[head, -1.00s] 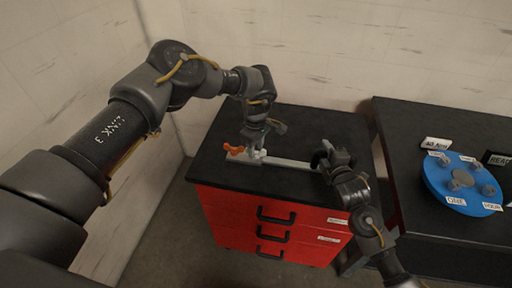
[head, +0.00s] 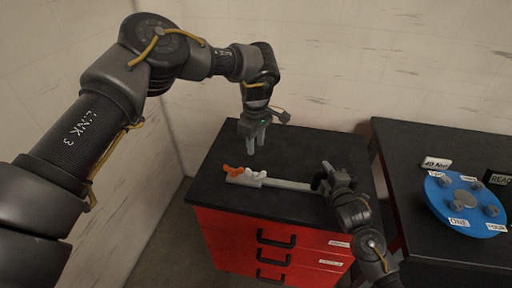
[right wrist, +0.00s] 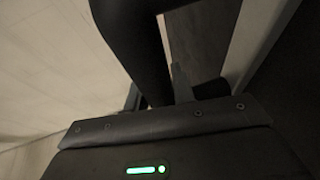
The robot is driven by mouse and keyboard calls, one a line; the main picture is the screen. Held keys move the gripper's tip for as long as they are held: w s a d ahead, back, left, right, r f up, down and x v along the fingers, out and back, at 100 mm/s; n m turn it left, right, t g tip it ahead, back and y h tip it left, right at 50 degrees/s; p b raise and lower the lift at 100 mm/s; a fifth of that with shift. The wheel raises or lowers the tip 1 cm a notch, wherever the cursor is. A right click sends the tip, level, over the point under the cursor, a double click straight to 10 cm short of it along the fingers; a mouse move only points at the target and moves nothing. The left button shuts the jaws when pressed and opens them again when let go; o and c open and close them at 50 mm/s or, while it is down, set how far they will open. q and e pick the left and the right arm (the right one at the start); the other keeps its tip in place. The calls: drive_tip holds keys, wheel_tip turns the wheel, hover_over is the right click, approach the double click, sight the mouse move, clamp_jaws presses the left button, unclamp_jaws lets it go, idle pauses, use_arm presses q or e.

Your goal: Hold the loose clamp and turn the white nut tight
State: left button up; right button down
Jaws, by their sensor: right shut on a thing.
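The clamp (head: 290,185) is a long pale grey bar lying near the front of the black cabinet top. An orange part (head: 232,171) is at its left end, with the white nut (head: 254,177) just right of it. My left gripper (head: 251,151) hangs pointing down above the nut, apart from it and empty; its finger gap is too small to judge. My right gripper (head: 322,180) is shut on the dark right end of the clamp. In the right wrist view a dark shape and a pale bar show; the fingertips are largely hidden.
The red drawer cabinet's black top (head: 290,145) is clear behind the clamp. A black table (head: 410,150) stands to the right, with a blue disc (head: 440,205) carrying several grey knobs and labels. Walls close in the left and back.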

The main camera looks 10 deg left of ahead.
drive_tip(key=c, duration=1.1)
unclamp_jaws()
